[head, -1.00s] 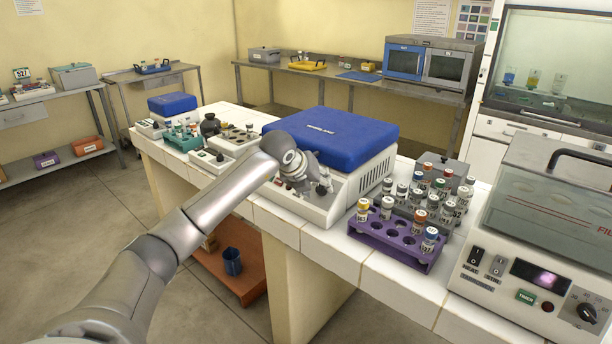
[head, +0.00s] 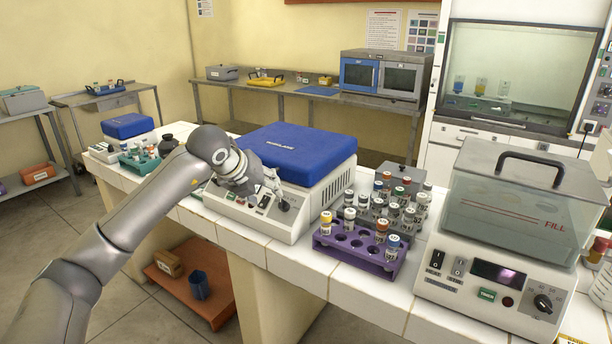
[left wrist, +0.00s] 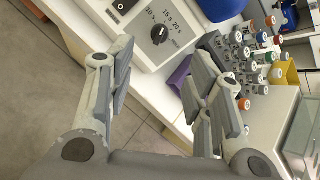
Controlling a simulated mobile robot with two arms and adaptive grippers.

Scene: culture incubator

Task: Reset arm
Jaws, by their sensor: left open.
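My left gripper (head: 268,186) is open and empty in the head view, at the front control panel of the blue-lidded device (head: 297,152). Its fingers are near the panel's black knob (head: 283,205); whether they touch it cannot be told. In the left wrist view the two fingers of the left gripper (left wrist: 160,85) are spread wide with nothing between them. The knob (left wrist: 160,34) with its number dial shows beyond them. My left arm reaches in from the lower left. My right gripper is in neither view.
A purple rack (head: 345,255) and a grey rack of vials stand right of the device. A water bath (head: 490,285) with a clear lid is farther right. Smaller racks stand at the bench's left end. A blue cup (head: 199,285) sits on the shelf below.

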